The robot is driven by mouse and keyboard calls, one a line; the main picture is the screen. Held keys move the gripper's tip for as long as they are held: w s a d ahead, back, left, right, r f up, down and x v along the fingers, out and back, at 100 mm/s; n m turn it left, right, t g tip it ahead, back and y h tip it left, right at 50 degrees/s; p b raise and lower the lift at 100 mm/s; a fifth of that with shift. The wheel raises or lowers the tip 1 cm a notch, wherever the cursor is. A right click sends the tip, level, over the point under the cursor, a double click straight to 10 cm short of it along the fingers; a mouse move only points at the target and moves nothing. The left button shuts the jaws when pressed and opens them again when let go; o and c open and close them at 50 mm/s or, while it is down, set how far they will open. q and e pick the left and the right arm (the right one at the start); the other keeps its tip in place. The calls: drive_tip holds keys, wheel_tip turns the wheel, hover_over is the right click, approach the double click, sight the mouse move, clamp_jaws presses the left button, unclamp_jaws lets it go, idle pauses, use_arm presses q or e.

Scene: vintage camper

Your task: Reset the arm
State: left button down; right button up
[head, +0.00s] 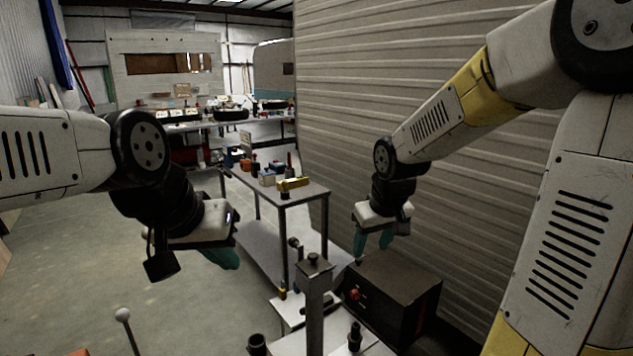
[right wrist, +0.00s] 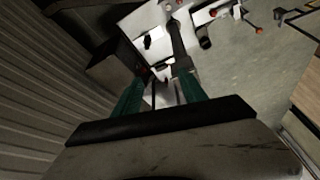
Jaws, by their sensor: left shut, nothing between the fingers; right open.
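My left gripper (head: 222,257) is at the left of the head view, with its teal fingers together and nothing between them, above the bare floor. My right gripper (head: 372,246) is near the middle of the head view, fingers apart and empty. It hangs just above and behind a dark box with a red knob (head: 395,290). In the right wrist view the green fingers of the right gripper (right wrist: 160,92) are spread, with parts of the white-topped base below them. Both arms are bent and apart from each other.
A metal cart (head: 312,190) with small items and a yellow tool (head: 293,184) stands ahead. The ribbed camper wall (head: 430,60) runs close along the right. A grey post (head: 314,300) rises in front. Open floor (head: 120,260) lies to the left; workbenches stand farther back.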

drive_tip(key=s+d+r+m+t, duration=0.1)
drive_tip(key=s+r, duration=0.3)
drive_tip(key=s, duration=0.4)
drive_tip(key=s+d+r+m+y, duration=0.1)
drive_tip(key=s+r, duration=0.3)
drive_tip(key=s, duration=0.5)
drive_tip(key=shift+s+r+m+t, duration=0.2)
drive_tip(key=shift+r+m+t, duration=0.2)
drive_tip(key=shift+m, duration=0.3)
drive_tip(key=shift+s, duration=0.1)
